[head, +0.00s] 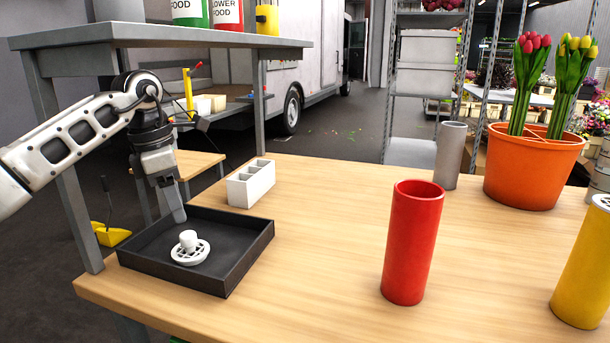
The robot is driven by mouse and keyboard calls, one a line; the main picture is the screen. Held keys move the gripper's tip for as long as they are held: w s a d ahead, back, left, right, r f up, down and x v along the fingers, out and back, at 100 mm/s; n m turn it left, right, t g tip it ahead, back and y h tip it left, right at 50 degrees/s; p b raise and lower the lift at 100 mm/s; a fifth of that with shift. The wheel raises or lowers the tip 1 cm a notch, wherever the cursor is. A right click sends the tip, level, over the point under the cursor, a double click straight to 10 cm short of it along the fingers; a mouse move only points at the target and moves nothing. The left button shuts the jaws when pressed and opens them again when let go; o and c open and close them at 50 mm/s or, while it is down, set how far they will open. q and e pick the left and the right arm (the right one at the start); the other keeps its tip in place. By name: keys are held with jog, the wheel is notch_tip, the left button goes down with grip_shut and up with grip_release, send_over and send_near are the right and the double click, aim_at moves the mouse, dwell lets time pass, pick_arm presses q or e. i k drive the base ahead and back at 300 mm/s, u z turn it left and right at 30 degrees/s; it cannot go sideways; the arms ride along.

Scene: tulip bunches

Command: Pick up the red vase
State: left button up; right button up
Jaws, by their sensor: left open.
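The red vase (410,245) is a tall open cylinder standing upright on the wooden table (310,290), right of the middle in the head view. Nothing touches it. My left gripper (176,215) points down over the black tray (250,262) at the left of the table. It is open, well to the left of the red vase. A white round perforated piece with a knob (190,250) lies in the tray just below the fingers. My right gripper is not in view.
A white divided box (251,184) stands behind the tray. A grey vase (449,158) and an orange pot (530,175) with red and yellow tulips stand at the back right. The table between tray and red vase is clear.

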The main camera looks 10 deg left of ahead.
aim_at(417, 205)
jog(key=k, duration=1)
